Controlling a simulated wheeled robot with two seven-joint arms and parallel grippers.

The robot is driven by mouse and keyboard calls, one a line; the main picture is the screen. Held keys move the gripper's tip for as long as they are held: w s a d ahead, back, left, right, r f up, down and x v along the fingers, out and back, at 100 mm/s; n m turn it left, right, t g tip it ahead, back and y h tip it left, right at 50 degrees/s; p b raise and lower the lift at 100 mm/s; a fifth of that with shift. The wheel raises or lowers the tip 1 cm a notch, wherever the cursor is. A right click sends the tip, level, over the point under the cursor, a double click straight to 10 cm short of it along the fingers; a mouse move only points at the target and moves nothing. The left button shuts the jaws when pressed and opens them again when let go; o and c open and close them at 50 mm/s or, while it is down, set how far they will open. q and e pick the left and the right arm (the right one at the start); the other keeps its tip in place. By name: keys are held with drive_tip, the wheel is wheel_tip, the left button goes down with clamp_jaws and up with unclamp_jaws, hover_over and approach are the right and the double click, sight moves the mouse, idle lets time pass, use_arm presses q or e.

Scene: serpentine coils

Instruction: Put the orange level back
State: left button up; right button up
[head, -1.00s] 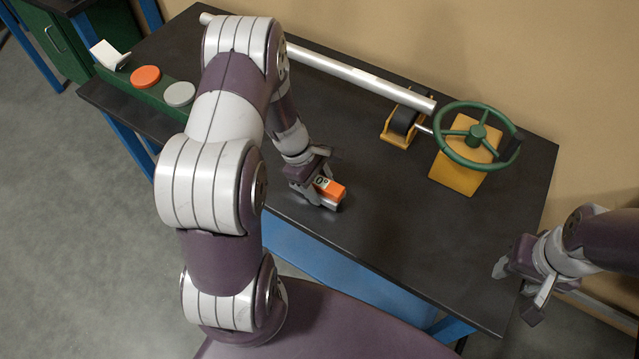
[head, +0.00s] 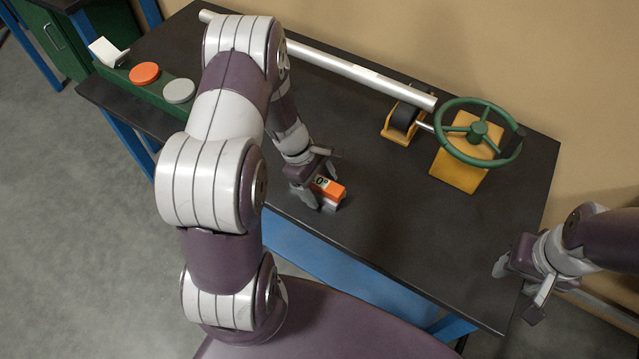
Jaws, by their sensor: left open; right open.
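The orange level (head: 331,189) is a small block with an orange top, a dark mark on it and a grey lower part. It rests on the dark bench top (head: 400,235) near the front edge. My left gripper (head: 322,178) is open around the level's left end, with one finger on the near side and one on the far side. My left arm hides part of the bench behind it. My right gripper (head: 517,290) is open and empty, off the bench's right front corner.
A long silver pipe (head: 350,70) lies along the back, near a yellow roller stand (head: 398,127). A green handwheel (head: 478,133) stands on a yellow block (head: 460,172). A green panel (head: 150,97) with orange and grey discs is at left. The front right bench top is clear.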

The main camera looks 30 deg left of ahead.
use_arm(q)
drive_tip(key=shift+r+p, duration=0.6)
drive_tip(key=shift+r, duration=0.2)
drive_tip(key=b+v, duration=0.1)
drive_tip(key=v, duration=1)
drive_tip(key=s+d+r+m+y, duration=0.2)
drive_tip(key=s+d+m, duration=0.2)
drive_tip(key=m, duration=0.4)
drive_tip(key=s+d+r+m+t+y, duration=0.1)
drive_tip(key=s+d+m, duration=0.3)
drive_tip(key=m, duration=0.5)
drive_tip(key=shift+d+r+y, duration=0.45)
drive_tip(key=shift+r+y, duration=0.2)
drive_tip(key=shift+y, duration=0.15)
drive_tip(key=shift+s+d, duration=0.1)
drive_tip(key=shift+s, duration=0.1)
